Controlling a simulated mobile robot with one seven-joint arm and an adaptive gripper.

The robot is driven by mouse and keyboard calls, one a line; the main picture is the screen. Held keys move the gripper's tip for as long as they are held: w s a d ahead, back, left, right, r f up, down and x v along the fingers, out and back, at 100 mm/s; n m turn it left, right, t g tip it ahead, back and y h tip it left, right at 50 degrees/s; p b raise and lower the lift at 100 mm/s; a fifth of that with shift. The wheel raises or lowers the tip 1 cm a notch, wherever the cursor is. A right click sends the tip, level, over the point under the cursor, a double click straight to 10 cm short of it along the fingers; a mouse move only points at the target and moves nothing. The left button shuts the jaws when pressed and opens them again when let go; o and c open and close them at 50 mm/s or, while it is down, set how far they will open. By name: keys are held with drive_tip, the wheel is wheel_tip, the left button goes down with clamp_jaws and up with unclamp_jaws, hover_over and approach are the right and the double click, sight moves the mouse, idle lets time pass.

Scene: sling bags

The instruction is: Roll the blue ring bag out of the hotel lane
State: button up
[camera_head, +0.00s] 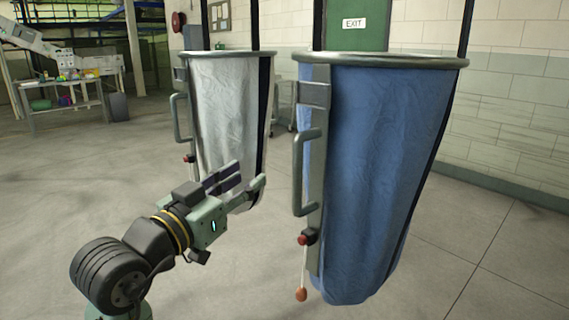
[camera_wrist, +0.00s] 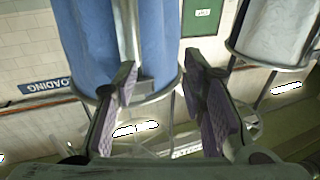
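The blue ring bag (camera_head: 380,170) hangs from a grey metal ring at the right in the head view, with a grey side plate and a handle (camera_head: 299,172) on its left. A red knob (camera_head: 307,238) and a cord with an orange toggle (camera_head: 301,294) are below the handle. My gripper (camera_head: 246,181) is open and empty, left of the handle and apart from it. In the wrist view the blue bag (camera_wrist: 88,40) and its ring lie beyond my open fingers (camera_wrist: 160,80), with nothing seen between the pads.
A white ring bag (camera_head: 225,105) hangs behind and left of the blue one; it also shows in the wrist view (camera_wrist: 278,32). Dark straps rise from both rings. A block wall stands behind at right, with an exit sign (camera_head: 354,23). A cluttered table (camera_head: 68,85) stands far left. Floor at front is clear.

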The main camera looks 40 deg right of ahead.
sight(294, 172)
drive_tip(key=d+p, duration=0.1)
drive_tip(key=d, duration=0.3)
drive_tip(key=d+f+g, duration=0.1)
drive_tip(key=d, duration=0.3)
drive_tip(key=d+m+g+p, duration=0.1)
drive_tip(key=d, duration=0.4)
drive_tip(key=shift+w+f+p, duration=0.3)
drive_tip(key=shift+w, duration=0.05)
drive_tip(key=shift+c, duration=0.6)
clamp_jaws()
